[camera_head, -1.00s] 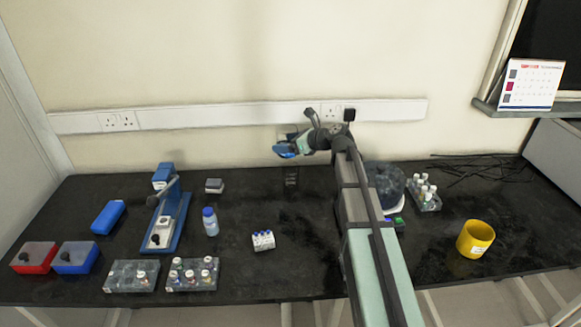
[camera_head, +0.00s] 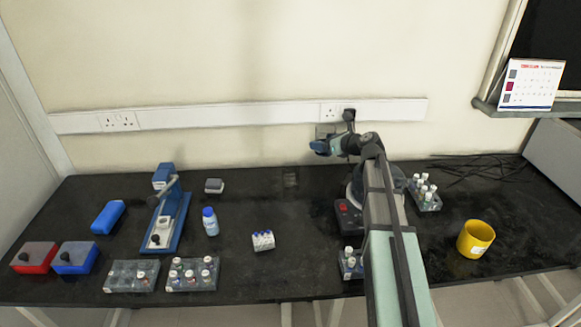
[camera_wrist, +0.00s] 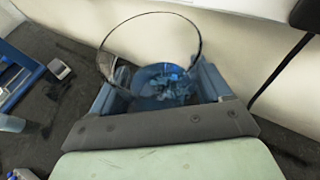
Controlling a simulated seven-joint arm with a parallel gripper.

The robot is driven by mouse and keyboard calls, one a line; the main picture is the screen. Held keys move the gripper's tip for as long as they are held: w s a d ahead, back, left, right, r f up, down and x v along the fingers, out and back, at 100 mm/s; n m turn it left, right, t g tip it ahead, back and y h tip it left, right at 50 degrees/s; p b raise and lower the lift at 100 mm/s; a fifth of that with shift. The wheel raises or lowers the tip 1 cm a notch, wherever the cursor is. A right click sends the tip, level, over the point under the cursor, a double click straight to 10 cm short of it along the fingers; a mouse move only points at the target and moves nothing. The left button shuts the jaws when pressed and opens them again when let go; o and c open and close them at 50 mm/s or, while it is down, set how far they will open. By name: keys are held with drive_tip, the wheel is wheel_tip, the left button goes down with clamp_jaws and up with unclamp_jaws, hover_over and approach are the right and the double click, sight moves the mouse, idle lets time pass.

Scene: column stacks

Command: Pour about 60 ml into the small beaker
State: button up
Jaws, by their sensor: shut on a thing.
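My gripper (camera_head: 322,147) is raised over the back of the bench, near the wall. In the wrist view its two blue fingers (camera_wrist: 168,92) are shut on a clear glass beaker (camera_wrist: 148,13), whose round rim stands up between them. Blue liquid or blue reflections show inside it; I cannot tell the level. A small, faint, clear vessel (camera_head: 291,179), probably the small beaker, stands on the bench below and left of my gripper in the head view. A clear glass edge (camera_wrist: 120,76) also shows left of the held rim in the wrist view.
A blue-capped bottle (camera_head: 210,222), a small vial rack (camera_head: 263,241) and a blue stand (camera_head: 168,222) are to the left. A device with a red button (camera_head: 345,213) and a rack (camera_head: 350,265) sit by my arm. A yellow container (camera_head: 475,239) is at right.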

sight(324, 154)
drive_tip(key=shift+f, duration=2.6)
drive_tip(key=shift+a+f, duration=0.1)
drive_tip(key=shift+a, duration=0.05)
drive_tip(key=f, duration=0.1)
drive_tip(key=a+f+n+h, duration=0.1)
drive_tip(key=f+n+h, duration=0.1)
drive_tip(key=shift+s+a+f, duration=0.1)
drive_tip(key=shift+a, duration=0.25)
drive_tip(key=shift+a+f+n+g+h, duration=0.3)
drive_tip(key=shift+a+f+n+h, duration=0.25)
drive_tip(key=shift+h, duration=0.25)
drive_tip(key=r+n+h, duration=0.1)
drive_tip(key=r+h, duration=0.1)
drive_tip(key=a+r+n+h, duration=0.1)
drive_tip(key=r+n+h, duration=0.1)
drive_tip(key=shift+s+a, duration=0.1)
drive_tip(key=shift+f+n+h, duration=0.2)
drive_tip(key=shift+n+h, duration=0.05)
drive_tip(key=shift+h, duration=0.15)
